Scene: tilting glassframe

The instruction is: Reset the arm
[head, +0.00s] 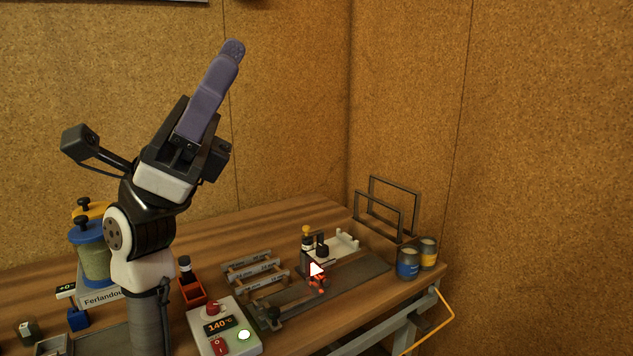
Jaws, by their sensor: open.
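My gripper (231,52) is raised high at the left of the head view, well above the workbench. Its purple fingers point up and to the right, against the cork wall. The fingers are seen side-on and overlap, so the gap between them is hidden. The gripper is open, and no object shows in it. My arm's black and white wrist and joints rise from the lower left, in front of part of the bench.
The wooden workbench (215,244) carries a control box (233,338) reading 140 °C, slotted racks (252,276), a dark plate fixture (350,283), blue and yellow cans (407,263), lidded jars (92,262) and upright frames (394,190). Cork walls (540,150) close the back and right. Air around the gripper looks clear.

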